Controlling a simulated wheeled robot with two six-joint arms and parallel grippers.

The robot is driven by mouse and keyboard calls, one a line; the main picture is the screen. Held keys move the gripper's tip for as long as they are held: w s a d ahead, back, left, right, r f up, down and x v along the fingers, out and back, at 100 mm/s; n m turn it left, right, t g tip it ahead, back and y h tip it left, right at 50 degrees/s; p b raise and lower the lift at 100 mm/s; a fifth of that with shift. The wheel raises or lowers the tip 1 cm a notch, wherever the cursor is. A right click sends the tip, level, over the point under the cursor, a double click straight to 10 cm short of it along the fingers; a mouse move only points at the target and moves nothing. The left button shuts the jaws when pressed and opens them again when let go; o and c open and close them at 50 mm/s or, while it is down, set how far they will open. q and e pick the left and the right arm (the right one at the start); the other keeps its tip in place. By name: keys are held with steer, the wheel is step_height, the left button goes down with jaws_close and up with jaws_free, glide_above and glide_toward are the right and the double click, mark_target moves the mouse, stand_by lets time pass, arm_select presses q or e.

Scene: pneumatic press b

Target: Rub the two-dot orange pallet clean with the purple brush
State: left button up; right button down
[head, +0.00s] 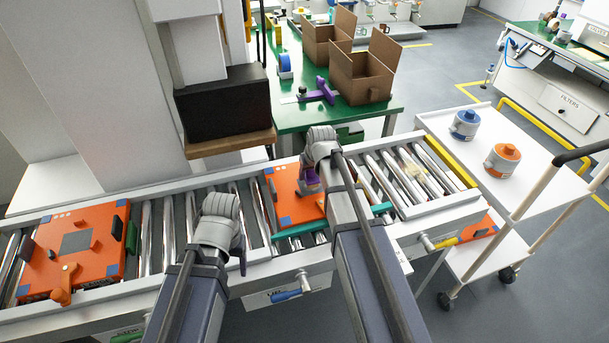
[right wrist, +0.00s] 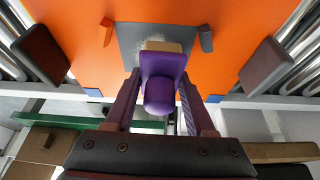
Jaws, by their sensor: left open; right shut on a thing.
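An orange pallet (head: 285,205) with blue corners lies on the roller conveyor under my right gripper (head: 311,184). Its dot marks are too small or covered to count. In the right wrist view its orange top (right wrist: 235,30) has a grey patch (right wrist: 130,40) with whitish dust. My right gripper, in the wrist view (right wrist: 162,95), is shut on the purple brush (right wrist: 162,68). The brush's tan bristles (right wrist: 165,46) are over the dusty patch; contact is not certain. My left gripper (head: 241,262) is open and empty near the conveyor's front rail.
Another orange pallet (head: 105,234) with several white dots lies at the conveyor's left. A black press head (head: 222,103) hangs behind the conveyor. A green table (head: 300,113) holds cardboard boxes (head: 362,75) and a purple tool (head: 320,92). A white cart (head: 530,180) stands right.

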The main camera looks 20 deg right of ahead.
steer(key=shift+d, duration=0.4)
steer(key=shift+d, duration=0.1)
arm_select(q)
steer(key=shift+f, duration=0.1)
arm_select(e)
steer(key=shift+d+f, duration=0.1)
steer(key=shift+d, duration=1.55)
steer(key=shift+a, duration=0.1)
steer(key=shift+a, duration=1.65)
steer(key=shift+a, duration=0.1)
